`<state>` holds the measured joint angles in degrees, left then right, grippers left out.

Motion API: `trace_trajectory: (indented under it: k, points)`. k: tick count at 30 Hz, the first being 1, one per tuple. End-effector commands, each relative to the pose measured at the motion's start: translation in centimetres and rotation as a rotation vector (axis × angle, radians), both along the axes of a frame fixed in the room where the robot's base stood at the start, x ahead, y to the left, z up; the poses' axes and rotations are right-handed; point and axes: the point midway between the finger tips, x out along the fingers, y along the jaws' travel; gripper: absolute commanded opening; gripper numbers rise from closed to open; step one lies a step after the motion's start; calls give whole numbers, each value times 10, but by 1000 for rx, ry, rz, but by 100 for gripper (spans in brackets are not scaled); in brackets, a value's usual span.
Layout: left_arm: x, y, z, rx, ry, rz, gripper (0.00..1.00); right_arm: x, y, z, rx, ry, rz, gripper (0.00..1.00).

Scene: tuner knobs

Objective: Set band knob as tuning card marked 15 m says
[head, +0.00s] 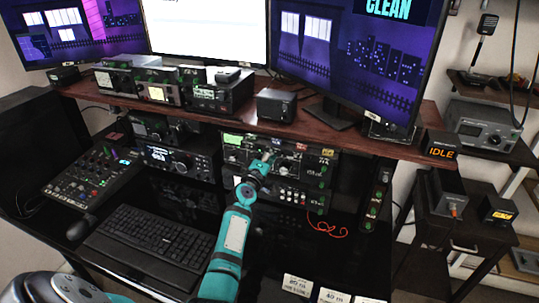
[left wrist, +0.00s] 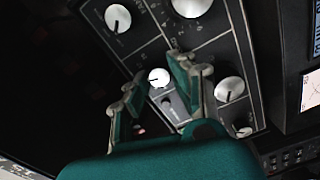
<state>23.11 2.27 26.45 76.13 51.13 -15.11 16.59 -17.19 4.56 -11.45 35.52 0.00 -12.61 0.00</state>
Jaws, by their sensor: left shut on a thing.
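The tuner panel (head: 290,163) is a dark face with several knobs, under the wooden shelf in the head view. My left gripper (head: 265,160) reaches its front from below. In the left wrist view the two fingers of my left gripper (left wrist: 158,80) stand either side of a small white-faced knob (left wrist: 158,77) with a dark pointer line, and are shut on it. I cannot read which label this knob carries. White cards (head: 297,285) lie at the bottom edge of the head view; their print is too small to read surely. My right gripper is not in view.
Other knobs sit close by: one upper left (left wrist: 118,18), a large one above (left wrist: 192,6) and one to the right (left wrist: 229,90). A keyboard (head: 155,238) lies left of my arm. A red cable (head: 326,228) hangs below the tuner.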

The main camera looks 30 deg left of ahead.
Motion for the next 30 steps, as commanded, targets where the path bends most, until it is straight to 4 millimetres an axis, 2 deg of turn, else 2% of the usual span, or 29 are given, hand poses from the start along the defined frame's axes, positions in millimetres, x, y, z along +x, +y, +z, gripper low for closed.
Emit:
trace_trajectory:
  k: [3,10,14,17,24,30]
  points:
    - [0,0,-2,0,4,-1,33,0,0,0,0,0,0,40]
    - [-1,0,-1,1,1,-1,33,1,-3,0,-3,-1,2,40]
    - [-8,-2,-1,1,1,-1,33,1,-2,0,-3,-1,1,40]
    - [-22,-6,-2,1,1,0,33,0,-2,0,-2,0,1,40]
    - [-73,-18,-2,1,4,0,33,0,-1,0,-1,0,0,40]
    - [-105,-25,-3,1,6,-1,33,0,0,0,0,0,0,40]
